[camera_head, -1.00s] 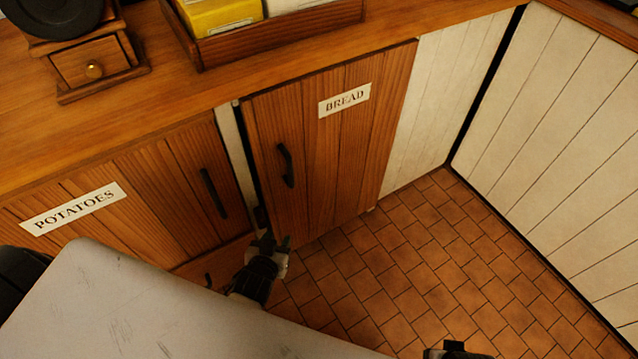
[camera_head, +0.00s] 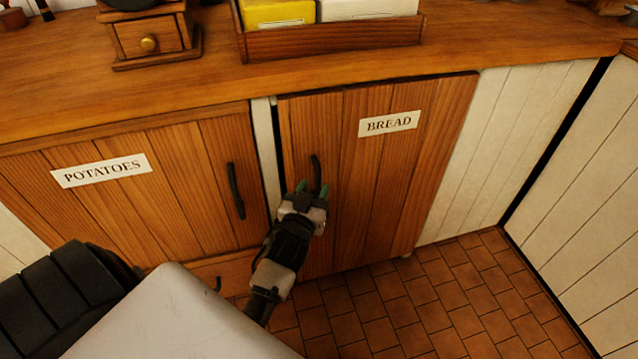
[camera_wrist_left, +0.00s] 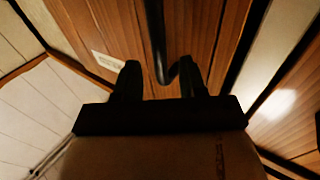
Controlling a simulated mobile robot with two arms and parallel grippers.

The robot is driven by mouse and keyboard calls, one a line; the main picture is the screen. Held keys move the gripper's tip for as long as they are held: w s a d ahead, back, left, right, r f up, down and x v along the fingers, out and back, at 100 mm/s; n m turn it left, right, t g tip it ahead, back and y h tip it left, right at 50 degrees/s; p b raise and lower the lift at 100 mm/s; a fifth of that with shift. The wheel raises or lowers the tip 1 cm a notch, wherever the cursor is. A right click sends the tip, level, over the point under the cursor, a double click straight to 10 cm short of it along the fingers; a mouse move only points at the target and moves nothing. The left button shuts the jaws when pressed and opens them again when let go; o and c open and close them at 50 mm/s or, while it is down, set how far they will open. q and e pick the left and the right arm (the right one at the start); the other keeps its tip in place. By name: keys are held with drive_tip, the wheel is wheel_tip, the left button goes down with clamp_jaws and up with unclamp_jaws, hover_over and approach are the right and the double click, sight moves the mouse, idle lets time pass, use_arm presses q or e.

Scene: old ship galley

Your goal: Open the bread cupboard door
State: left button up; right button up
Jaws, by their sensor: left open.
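The bread cupboard door (camera_head: 355,200) is reddish wood with a white BREAD label (camera_head: 389,123) and a dark upright handle (camera_head: 315,168) near its left edge. A narrow dark gap shows along that edge; I cannot tell whether the door stands slightly ajar. My left gripper (camera_head: 313,190) is open at the handle's lower part, which it partly hides. In the left wrist view, the handle (camera_wrist_left: 156,35) runs down between the two fingertips (camera_wrist_left: 161,72). I cannot tell whether they touch it. My right gripper is not in view.
The potatoes cupboard (camera_head: 180,190) is to the left, with its own dark handle (camera_head: 235,190). The wooden counter (camera_head: 210,80) above carries a grinder (camera_head: 148,38) and a box rack (camera_head: 330,40). White panelling (camera_head: 510,150) is at right. The tiled floor (camera_head: 420,310) before the door is clear.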

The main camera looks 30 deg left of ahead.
sight(317, 184)
use_arm(q)
drive_tip(key=shift+x, duration=1.65)
clamp_jaws()
